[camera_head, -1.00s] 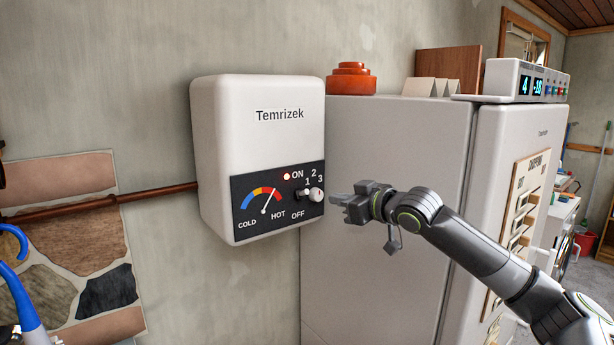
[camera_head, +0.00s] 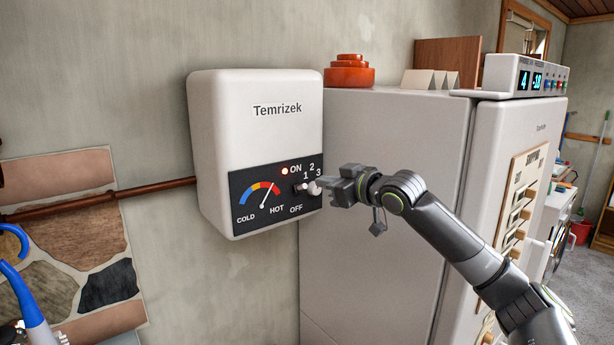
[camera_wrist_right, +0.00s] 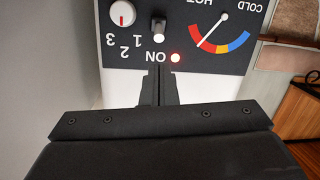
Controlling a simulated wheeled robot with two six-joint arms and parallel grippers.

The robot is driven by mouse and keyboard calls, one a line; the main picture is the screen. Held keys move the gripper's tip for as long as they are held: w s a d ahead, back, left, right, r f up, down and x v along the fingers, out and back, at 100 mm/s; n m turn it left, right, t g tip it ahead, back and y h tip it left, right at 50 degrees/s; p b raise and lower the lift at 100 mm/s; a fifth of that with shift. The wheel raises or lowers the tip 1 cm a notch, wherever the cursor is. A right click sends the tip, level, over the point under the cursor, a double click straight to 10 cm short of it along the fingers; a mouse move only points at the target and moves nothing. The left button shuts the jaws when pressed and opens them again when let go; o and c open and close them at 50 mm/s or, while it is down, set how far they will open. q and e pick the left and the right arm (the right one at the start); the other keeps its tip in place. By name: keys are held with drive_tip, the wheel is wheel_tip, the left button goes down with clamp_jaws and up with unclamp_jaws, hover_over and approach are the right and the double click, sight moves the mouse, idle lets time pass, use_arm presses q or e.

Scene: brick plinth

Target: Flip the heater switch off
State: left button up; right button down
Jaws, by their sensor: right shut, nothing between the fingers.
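The heater (camera_head: 255,95) is a white box marked "Temrizek" on the wall, with a black panel at its lower front. The heater switch (camera_wrist_right: 158,30) is a small dark lever with a pale tip, tilted toward the ON label. It also shows in the head view, beside the gripper (camera_head: 299,188). The red light (camera_head: 285,171) next to ON is lit. My right gripper (camera_head: 325,184) is shut and empty, at the panel's right side. In the wrist view its fingertips (camera_wrist_right: 158,78) lie just short of the switch, on the ON side; contact cannot be told. My left gripper is not in view.
A round knob (camera_wrist_right: 122,13) with a red mark sits beside the switch. A tall grey fridge (camera_head: 390,150) stands close on the right, behind my arm. A copper pipe (camera_head: 130,192) meets the heater's left side. Wall below the heater is clear.

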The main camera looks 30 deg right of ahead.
sight(301, 188)
drive_tip(key=p+x, duration=0.2)
drive_tip(key=x, duration=0.4)
drive_tip(key=shift+r+p, duration=0.1)
drive_tip(key=shift+p, duration=0.2)
drive_tip(key=shift+w+a, duration=0.1)
drive_tip(key=shift+w, duration=0.35)
drive_tip(key=shift+f, duration=0.2)
